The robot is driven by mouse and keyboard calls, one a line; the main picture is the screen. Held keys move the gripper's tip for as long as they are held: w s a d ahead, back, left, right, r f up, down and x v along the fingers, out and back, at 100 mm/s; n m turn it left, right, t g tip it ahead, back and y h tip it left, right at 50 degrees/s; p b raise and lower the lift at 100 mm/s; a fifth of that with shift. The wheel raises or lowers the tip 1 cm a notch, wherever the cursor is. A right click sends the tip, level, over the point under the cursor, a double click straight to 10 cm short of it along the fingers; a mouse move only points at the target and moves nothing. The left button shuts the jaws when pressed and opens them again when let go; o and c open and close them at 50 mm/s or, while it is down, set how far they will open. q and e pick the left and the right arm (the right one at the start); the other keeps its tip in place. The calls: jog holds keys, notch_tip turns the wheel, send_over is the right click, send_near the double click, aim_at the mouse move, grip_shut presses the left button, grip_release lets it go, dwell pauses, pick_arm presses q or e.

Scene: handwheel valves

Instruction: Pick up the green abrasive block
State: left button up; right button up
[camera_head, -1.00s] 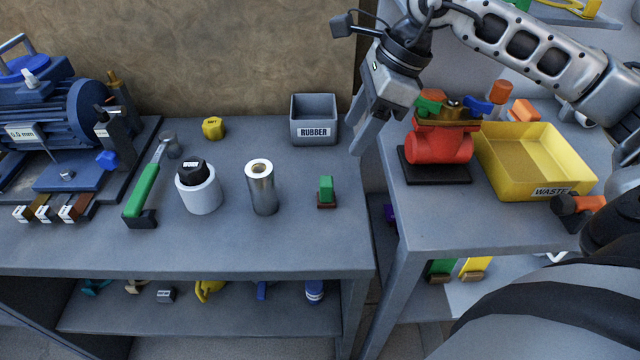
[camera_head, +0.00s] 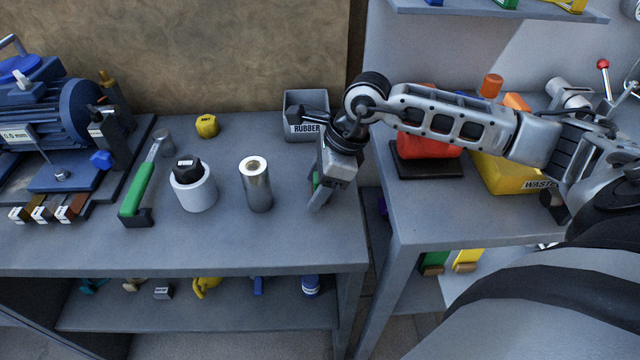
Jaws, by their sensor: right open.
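The green abrasive block (camera_head: 315,180) stands on the grey bench near its right end. Most of it is hidden behind my right gripper, with only a sliver of green showing. My right gripper (camera_head: 318,196) points down at the block's place, its fingers open around or just in front of it; I cannot tell which. My left gripper is not in view.
A metal cylinder (camera_head: 257,184) stands just left of the gripper, and a white roll (camera_head: 194,190) with a black piece on top stands further left. The grey RUBBER bin (camera_head: 306,104) is behind. A yellow WASTE tray (camera_head: 505,177) is on the right table.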

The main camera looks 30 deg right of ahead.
jog(key=shift+a+f, duration=0.1)
jog(key=shift+f, duration=0.15)
jog(key=c, duration=1.1)
jog(key=shift+r, duration=0.15)
